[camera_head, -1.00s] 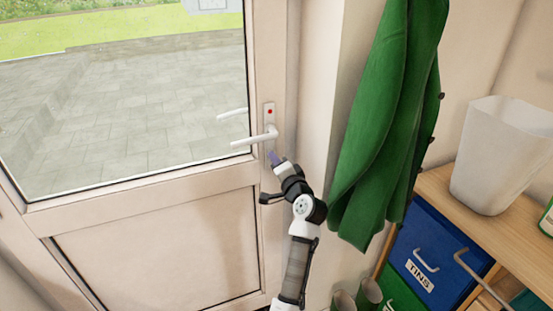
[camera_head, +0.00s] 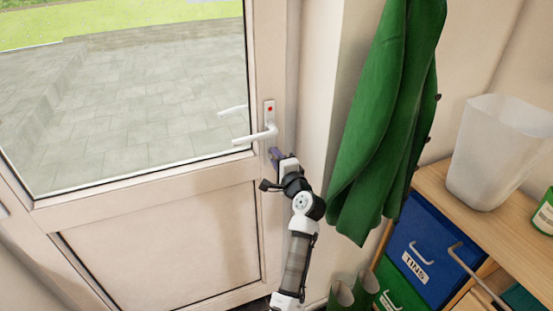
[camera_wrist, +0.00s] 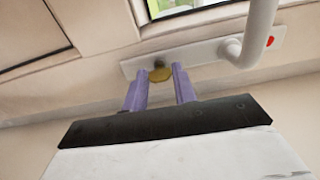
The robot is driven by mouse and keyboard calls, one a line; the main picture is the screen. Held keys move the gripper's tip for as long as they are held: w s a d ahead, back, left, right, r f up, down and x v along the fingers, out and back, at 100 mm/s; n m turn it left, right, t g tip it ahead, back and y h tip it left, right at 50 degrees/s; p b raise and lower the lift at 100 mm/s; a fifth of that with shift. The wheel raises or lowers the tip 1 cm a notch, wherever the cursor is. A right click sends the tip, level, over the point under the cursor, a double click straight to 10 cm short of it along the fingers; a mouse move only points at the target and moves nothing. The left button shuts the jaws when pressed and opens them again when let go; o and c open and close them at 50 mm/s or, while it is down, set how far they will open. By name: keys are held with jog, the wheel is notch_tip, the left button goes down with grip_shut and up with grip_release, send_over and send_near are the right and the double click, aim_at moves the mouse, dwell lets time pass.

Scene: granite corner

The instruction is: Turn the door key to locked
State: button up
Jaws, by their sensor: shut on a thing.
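The white door (camera_head: 160,235) has a glass upper part and a white lever handle (camera_head: 255,136) on a long plate with a red mark (camera_head: 270,108). In the wrist view, the brass key (camera_wrist: 160,74) sits in the plate (camera_wrist: 195,58) below the handle (camera_wrist: 257,35). My gripper (camera_wrist: 160,82) has its two purple fingers on either side of the key and is shut on it. In the head view, my gripper (camera_head: 275,155) is at the lower end of the plate, and the key is hidden there.
A green coat (camera_head: 385,120) hangs right of the door. A shelf unit (camera_head: 500,215) with a blue tins drawer (camera_head: 430,255) and a translucent bin (camera_head: 500,150) stands at the right. Green boots (camera_head: 352,292) are on the floor below the coat.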

jog(key=o, duration=1)
jog(key=shift+c, duration=0.2)
jog(key=b+v, duration=0.4)
jog(key=v, duration=1)
jog(key=shift+w, duration=0.15)
